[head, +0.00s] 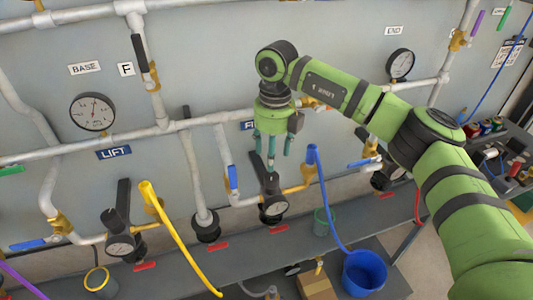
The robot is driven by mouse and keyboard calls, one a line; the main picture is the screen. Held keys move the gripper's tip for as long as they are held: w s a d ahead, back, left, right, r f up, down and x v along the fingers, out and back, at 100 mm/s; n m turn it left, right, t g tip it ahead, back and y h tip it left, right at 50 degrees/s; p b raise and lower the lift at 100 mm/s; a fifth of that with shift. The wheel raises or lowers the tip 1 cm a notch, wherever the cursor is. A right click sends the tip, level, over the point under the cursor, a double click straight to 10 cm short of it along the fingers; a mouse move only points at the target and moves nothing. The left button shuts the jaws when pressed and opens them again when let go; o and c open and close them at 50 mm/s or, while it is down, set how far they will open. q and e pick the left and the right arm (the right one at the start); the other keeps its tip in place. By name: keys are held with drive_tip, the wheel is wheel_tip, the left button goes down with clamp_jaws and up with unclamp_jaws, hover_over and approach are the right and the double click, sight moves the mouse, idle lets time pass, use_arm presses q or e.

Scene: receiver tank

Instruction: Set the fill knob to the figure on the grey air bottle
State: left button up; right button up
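My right gripper (271,150) hangs in front of the panel's middle with its teal fingers pointing down and spread apart. It looks open, with nothing clearly held. Just below it is a dark valve with a black handle and a small round gauge (273,208). The handle's upper end lies close to the fingertips; I cannot tell whether they touch. A blue label starting "FI" (247,126) is partly hidden behind the gripper. No knob is clearly readable as the fill knob. I cannot make out a grey air bottle or a figure on one. My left gripper is not in view.
A BASE gauge (93,112), a LIFT label (114,153) and a similar black-handled valve (120,244) are at left. An END gauge (400,65) is at upper right. Blue (326,200) and yellow (178,235) hoses hang in front. A blue bucket (364,273) stands below.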

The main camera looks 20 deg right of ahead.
sight(272, 176)
drive_tip(key=shift+s+a+f+p, duration=0.1)
drive_tip(key=shift+s+f+p, duration=0.6)
drive_tip(key=shift+s+f, duration=0.45)
drive_tip(key=f, duration=0.1)
drive_tip(key=w+f, duration=0.1)
drive_tip(key=f, duration=0.1)
drive_tip(key=shift+f+p, duration=0.25)
drive_tip(key=shift+p, duration=0.15)
drive_tip(key=shift+s+f, duration=0.15)
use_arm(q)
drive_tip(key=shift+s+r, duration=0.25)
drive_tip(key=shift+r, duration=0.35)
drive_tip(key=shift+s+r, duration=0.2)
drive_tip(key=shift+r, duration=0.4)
use_arm(e)
drive_tip(key=c, duration=1.2)
